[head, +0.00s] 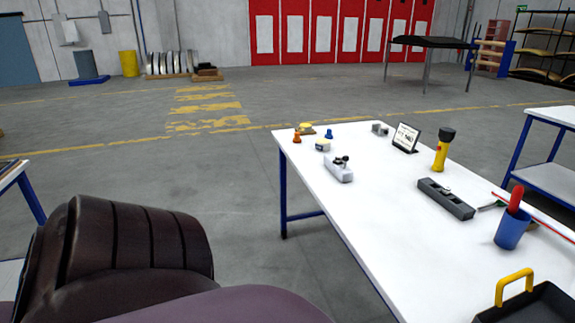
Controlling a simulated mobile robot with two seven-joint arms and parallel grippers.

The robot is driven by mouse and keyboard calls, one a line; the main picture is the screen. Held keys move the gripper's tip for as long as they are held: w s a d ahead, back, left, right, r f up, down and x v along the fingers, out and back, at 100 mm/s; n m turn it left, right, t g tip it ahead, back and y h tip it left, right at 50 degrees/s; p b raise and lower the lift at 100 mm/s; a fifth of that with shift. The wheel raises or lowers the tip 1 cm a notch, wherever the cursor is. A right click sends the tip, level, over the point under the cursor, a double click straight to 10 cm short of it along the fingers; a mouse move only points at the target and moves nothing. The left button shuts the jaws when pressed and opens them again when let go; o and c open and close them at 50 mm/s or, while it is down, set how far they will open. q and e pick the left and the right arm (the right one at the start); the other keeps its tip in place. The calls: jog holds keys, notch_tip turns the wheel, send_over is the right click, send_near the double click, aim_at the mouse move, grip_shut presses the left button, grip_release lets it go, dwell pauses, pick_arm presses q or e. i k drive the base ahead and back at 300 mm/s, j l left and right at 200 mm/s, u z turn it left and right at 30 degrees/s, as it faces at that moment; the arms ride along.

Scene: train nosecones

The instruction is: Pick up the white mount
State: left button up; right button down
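A white block-shaped mount (338,173) lies on the white table (375,215), toward its left edge. A small dark metal fitting with a round knob sits on its top. The mount stands free, with bare table around it. A similar but dark grey block (445,199) lies further right on the same table. Neither of my grippers is in view.
A yellow torch (443,149), a small sign (406,137), a blue cup (511,231) and a black tray with a yellow handle (533,304) stand on the table. Small orange (297,137) and blue (329,134) pieces are at its far left. The table's front-left surface is clear.

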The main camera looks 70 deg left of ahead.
aim_at(344, 175)
jog(key=u, duration=1.75)
jog(key=i+j, duration=2)
jog(key=i, duration=0.15)
jog(key=i+j+z, duration=0.2)
jog(key=z, duration=0.15)
jog(key=i+j+z, duration=0.15)
jog(key=j+z, duration=0.25)
jog(key=l, duration=0.1)
